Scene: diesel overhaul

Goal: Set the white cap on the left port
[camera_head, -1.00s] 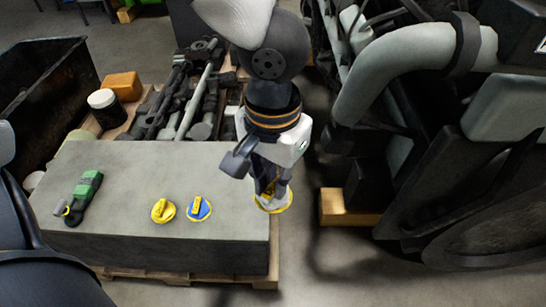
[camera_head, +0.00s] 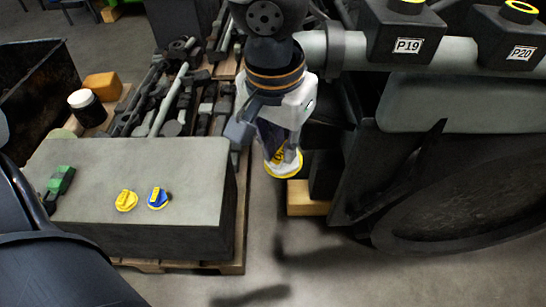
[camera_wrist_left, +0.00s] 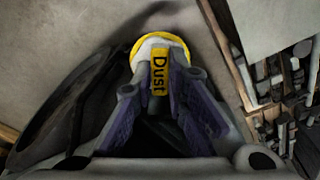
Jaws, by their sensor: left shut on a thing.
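My left gripper (camera_head: 280,150) is shut on the white cap (camera_head: 287,168), which has a yellow rim and a yellow grip. In the left wrist view, the cap (camera_wrist_left: 150,44) sits between the fingers, its grip marked "Dust". It hangs over open floor, between the grey block and the engine, touching neither. Two dark port boxes stand on the engine's pipe at the upper right: the left port (camera_head: 405,6), labelled P19, and the right port (camera_head: 521,9), labelled P20. Both have yellow rings at the top; the left one is cut by the picture edge. My right gripper is out of view.
A yellow cap (camera_head: 126,200), a blue-and-yellow cap (camera_head: 158,198) and a green tool (camera_head: 60,183) lie on the grey block (camera_head: 190,225). A pallet of metal parts (camera_head: 177,110) stands behind. The engine (camera_head: 460,170) fills the right side.

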